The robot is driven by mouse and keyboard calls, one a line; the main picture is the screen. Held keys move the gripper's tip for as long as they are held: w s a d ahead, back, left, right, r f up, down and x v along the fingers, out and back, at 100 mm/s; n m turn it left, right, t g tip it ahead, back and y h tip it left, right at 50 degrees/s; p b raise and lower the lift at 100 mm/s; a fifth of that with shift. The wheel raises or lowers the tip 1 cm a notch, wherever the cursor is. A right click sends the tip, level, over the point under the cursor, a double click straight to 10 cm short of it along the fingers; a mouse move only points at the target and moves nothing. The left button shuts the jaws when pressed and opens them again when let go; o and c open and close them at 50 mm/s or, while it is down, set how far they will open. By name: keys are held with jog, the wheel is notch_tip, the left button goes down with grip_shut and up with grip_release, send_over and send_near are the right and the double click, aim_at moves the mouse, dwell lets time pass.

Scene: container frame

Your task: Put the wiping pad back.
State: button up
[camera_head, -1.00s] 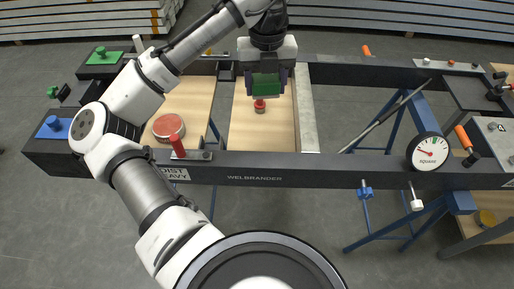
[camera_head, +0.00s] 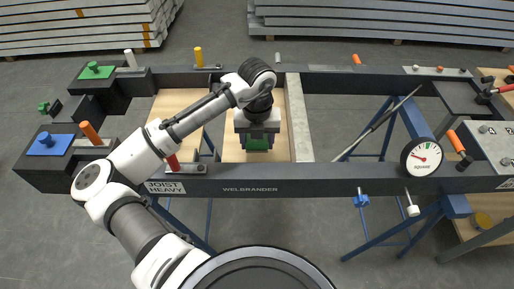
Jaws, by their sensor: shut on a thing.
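My gripper (camera_head: 257,146) is shut on a green block (camera_head: 257,144), which I take to be the wiping pad. It holds the block over the front part of the right wooden board (camera_head: 229,148), close to the dark front beam. Only a small part of the block shows below my wrist. I cannot tell whether it touches the board.
The dark frame's front beam (camera_head: 310,179) runs just in front of my gripper. A pale metal bar (camera_head: 299,120) lies right of the board. Left are a green-knobbed plate (camera_head: 95,72) and a blue plate (camera_head: 50,145). A gauge (camera_head: 421,157) stands right.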

aim_at(257, 157)
jog(key=shift+f, duration=1.9)
jog(key=shift+f, duration=0.2)
jog(key=o, duration=1)
jog(key=shift+o, duration=0.2)
